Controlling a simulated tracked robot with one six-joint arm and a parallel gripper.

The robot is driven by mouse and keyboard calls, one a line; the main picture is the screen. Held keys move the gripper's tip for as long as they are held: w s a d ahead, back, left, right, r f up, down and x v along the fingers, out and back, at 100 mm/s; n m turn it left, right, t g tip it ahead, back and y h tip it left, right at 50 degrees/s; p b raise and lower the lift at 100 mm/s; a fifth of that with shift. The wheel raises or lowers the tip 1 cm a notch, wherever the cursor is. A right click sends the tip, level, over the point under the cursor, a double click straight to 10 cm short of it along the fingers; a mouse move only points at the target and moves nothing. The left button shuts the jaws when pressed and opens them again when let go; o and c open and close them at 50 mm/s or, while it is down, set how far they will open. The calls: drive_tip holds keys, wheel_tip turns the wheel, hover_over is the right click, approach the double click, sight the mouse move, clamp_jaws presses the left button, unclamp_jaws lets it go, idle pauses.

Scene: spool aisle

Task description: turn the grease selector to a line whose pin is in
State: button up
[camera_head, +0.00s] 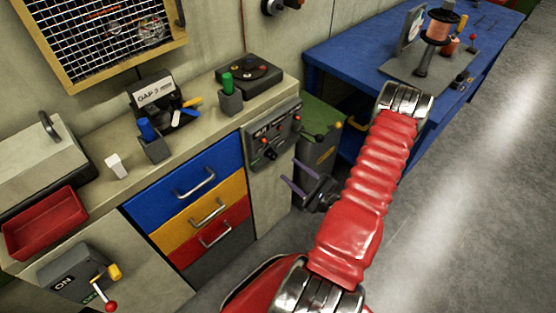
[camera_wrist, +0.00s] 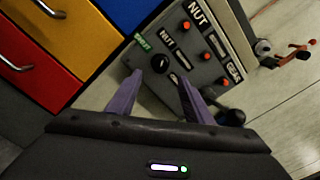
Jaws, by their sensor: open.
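The grease selector looks to be the dark grey panel (camera_head: 262,143) on the cabinet's end. In the wrist view the panel (camera_wrist: 205,72) carries a round black knob (camera_wrist: 160,63) with a pale mark, a small green label (camera_wrist: 141,41), dark labels reading NUT and what looks like GEAR, and orange-red round parts (camera_wrist: 206,55). I cannot tell which of these are pins that are in. My gripper (camera_head: 290,171) is open and empty, apart from the panel. In the wrist view its purple fingers (camera_wrist: 160,79) point at the knob, which shows between and beyond their tips.
A lever with a red grip (camera_wrist: 298,53) juts out right of the panel. Blue, yellow and red drawers (camera_head: 207,211) stand left of it. Open grey floor (camera_head: 465,190) lies to the right.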

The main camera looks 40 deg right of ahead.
sight(275, 158)
drive_tip(key=shift+w+a, duration=0.1)
drive_tip(key=shift+w, duration=3.9)
drive_tip(key=c, duration=1.1)
drive_tip(key=shift+o, duration=0.2)
drive_tip(key=shift+a+m, duration=0.1)
drive_tip(key=shift+m, duration=0.2)
drive_tip(key=m, duration=1.1)
drive_tip(key=shift+f, duration=0.1)
